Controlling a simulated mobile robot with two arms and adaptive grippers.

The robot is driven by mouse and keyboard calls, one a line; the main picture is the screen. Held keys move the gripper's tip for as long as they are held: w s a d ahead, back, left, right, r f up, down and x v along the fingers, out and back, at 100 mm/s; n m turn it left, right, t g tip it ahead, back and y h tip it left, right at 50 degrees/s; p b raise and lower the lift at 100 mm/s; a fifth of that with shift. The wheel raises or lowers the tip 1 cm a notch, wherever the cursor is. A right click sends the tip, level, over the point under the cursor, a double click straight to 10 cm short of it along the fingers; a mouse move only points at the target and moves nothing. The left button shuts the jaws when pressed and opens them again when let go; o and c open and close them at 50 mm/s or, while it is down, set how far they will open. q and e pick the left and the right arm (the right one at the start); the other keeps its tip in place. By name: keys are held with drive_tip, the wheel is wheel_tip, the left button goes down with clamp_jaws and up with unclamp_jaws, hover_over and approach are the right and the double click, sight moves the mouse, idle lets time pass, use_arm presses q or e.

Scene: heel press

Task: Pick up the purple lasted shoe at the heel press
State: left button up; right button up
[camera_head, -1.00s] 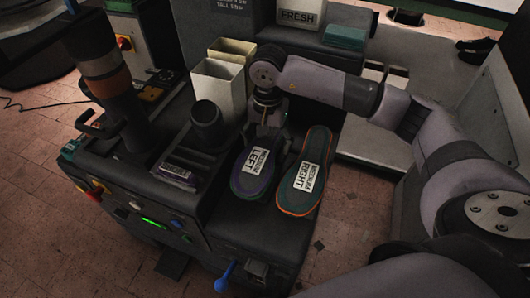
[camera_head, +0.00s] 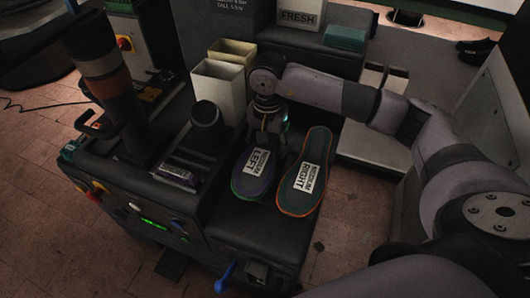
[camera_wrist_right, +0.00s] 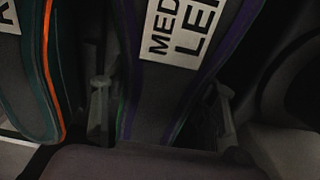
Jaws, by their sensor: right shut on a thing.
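The purple lasted shoe (camera_head: 248,187) has a dark sole face, a purple rim and a white "MEDIUM LEFT" label. It lies label up on the dark machine's front ledge. My right gripper (camera_head: 266,141) reaches down over its far end and is shut on it. In the right wrist view the shoe (camera_wrist_right: 150,105) sits between the two fingers (camera_wrist_right: 161,112), one on each side. The fingertips are partly hidden in shadow. My left gripper is not in view.
An orange-rimmed shoe (camera_head: 295,198) labelled "MEDIUM RIGHT" lies close beside it on the right. A dark cup-shaped part (camera_head: 208,125) and pale open bins (camera_head: 218,85) stand to the left and behind. A blue-knobbed lever (camera_head: 226,275) sticks out at the front.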

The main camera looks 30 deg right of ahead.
drive_tip(key=c, duration=0.4)
drive_tip(key=shift+c, duration=0.2)
drive_tip(key=shift+r, duration=0.15)
